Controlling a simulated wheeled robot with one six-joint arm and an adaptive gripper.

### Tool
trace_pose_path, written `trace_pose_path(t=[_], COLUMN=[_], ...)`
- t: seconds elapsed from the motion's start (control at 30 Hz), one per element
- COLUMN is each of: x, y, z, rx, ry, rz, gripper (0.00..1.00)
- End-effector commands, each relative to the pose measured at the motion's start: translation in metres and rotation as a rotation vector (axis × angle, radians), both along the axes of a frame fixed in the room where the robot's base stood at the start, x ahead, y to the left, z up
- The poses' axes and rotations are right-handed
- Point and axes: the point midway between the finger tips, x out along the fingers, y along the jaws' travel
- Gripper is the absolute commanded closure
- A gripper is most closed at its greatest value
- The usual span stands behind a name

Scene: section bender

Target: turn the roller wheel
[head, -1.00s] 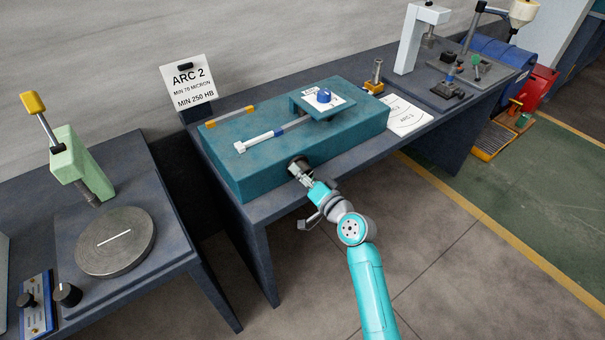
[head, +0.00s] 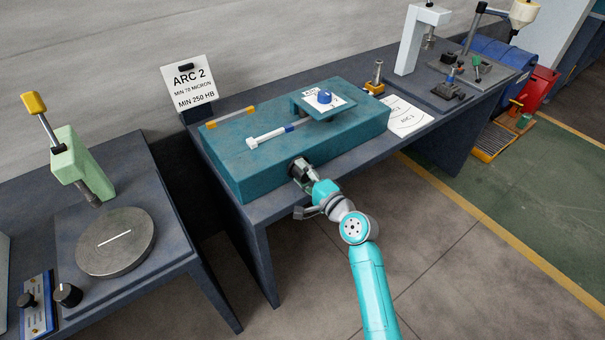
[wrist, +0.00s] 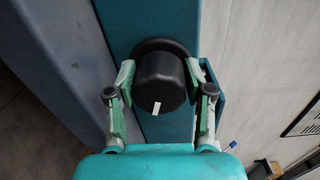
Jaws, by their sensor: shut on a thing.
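The roller wheel (wrist: 160,85) is a dark round knob with a white mark on its face, in the middle of the wrist view. It sits on the front side of the teal section bender (head: 240,176). My gripper (wrist: 160,92) has one finger on each side of the knob and is shut on it. In the head view my gripper (head: 302,172) is at the bender's front face and covers most of the knob. A white-and-blue rod (head: 270,137) lies on the bender's top, beside a raised plate with a blue knob (head: 324,97).
A sign reading ARC 2 (head: 189,83) stands behind the bender. Paper sheets (head: 408,116) lie on the bench to its right. A press with a round plate (head: 115,242) stands on the left bench. The floor in front is clear.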

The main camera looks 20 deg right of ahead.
Motion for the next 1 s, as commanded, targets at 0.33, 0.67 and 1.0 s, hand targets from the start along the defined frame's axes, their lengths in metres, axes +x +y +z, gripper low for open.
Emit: trace_pose_path(t=[0.33, 0.67, 1.0], x=[-0.0001, -0.0001, -0.0002], y=[-0.0006, -0.0007, -0.0004], z=[-0.0006, -0.0007, -0.0001], rx=[0.039, 0.039, 0.038], ry=[0.014, 0.014, 0.013], rz=[-0.001, -0.001, 0.000], gripper=[0.83, 0.36, 0.23])
